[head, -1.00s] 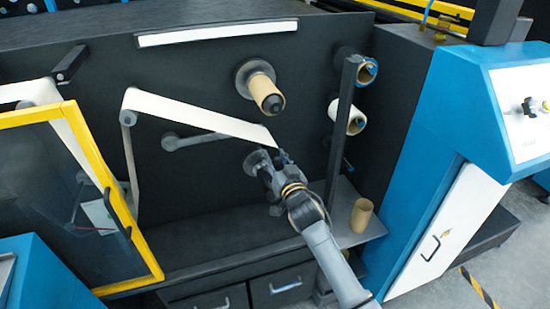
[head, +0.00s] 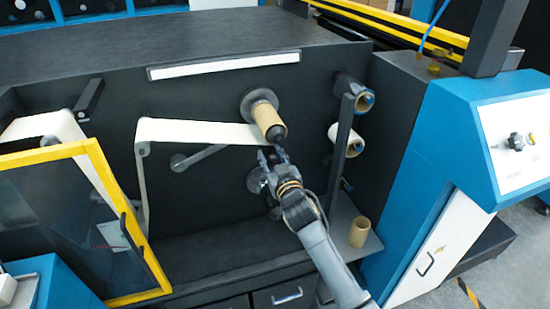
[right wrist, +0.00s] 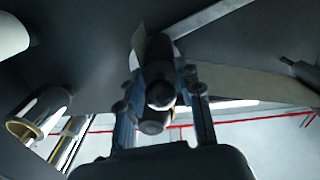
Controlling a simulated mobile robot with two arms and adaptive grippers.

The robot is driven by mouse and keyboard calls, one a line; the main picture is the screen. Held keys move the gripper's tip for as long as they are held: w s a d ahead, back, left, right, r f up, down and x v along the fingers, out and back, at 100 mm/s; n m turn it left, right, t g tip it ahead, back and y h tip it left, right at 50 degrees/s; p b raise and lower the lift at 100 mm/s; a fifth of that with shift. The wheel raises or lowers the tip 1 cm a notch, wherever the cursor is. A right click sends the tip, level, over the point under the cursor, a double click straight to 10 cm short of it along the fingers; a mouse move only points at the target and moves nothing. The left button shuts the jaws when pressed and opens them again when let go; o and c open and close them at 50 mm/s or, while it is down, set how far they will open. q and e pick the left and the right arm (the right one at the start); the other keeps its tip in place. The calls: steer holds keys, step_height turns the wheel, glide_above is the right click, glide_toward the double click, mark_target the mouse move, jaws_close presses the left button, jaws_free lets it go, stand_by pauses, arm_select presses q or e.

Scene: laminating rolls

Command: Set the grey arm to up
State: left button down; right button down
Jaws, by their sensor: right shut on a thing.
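The grey arm (head: 203,156) is on the dark machine face in the head view, left of my right gripper. It slants, its left end lower than its right end, and is apart from the gripper. My right gripper (head: 270,153) is just below the dark tip of the upper spindle with its brown core (head: 264,113). It appears shut on the free end of the pale web (head: 200,132), which runs left to a roller. The web also shows in the right wrist view (right wrist: 255,84); the exact grip is hard to see. My left gripper is out of view.
A lower round hub (head: 256,180) sits behind my right gripper. Rolls (head: 343,140) and a dark upright post (head: 342,155) stand to the right. A loose brown core (head: 359,231) stands on the shelf. A yellow-framed door (head: 133,235) is at left.

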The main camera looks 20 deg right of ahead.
steer(key=shift+a+r, duration=0.1)
steer(key=shift+r, duration=0.1)
steer(key=c, duration=1.1)
jaws_free()
steer(key=s, duration=1.2)
steer(key=shift+d, duration=0.2)
